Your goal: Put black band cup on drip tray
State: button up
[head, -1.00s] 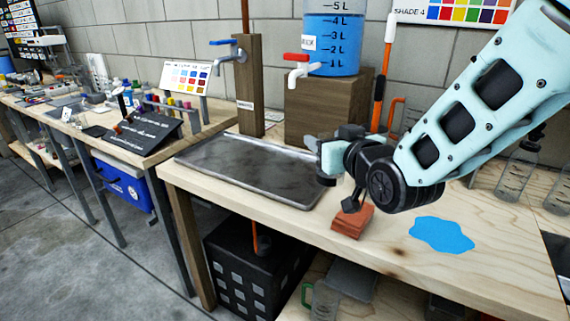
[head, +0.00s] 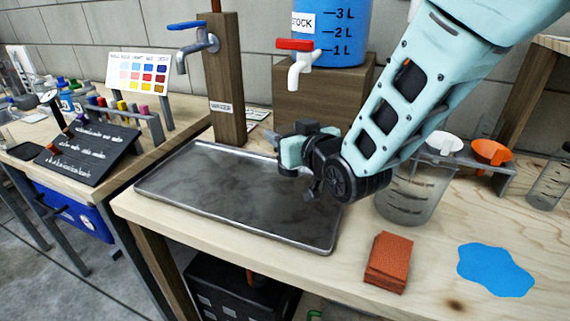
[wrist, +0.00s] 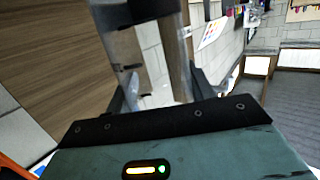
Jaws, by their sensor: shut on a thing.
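My gripper (head: 291,152) is in the air in front of the wooden block, and in the head view it overlaps the back right part of the drip tray (head: 235,200). The tray is a flat, dark grey metal pan with a raised rim, empty where it shows. In the wrist view my gripper (wrist: 165,92) is shut on a clear cup (wrist: 152,60) with dark marks, apparently the black band cup. In the head view the cup is mostly hidden by my gripper. Its height above the tray is hard to tell.

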jog(key=shift+f, duration=2.9)
jog(key=shift+f+b, duration=0.15)
jog(key=shift+b, duration=0.2)
jog(key=o, duration=0.9)
jog(key=shift+o, duration=0.2)
jog(key=p+v, duration=0.9)
jog(key=v, duration=0.3)
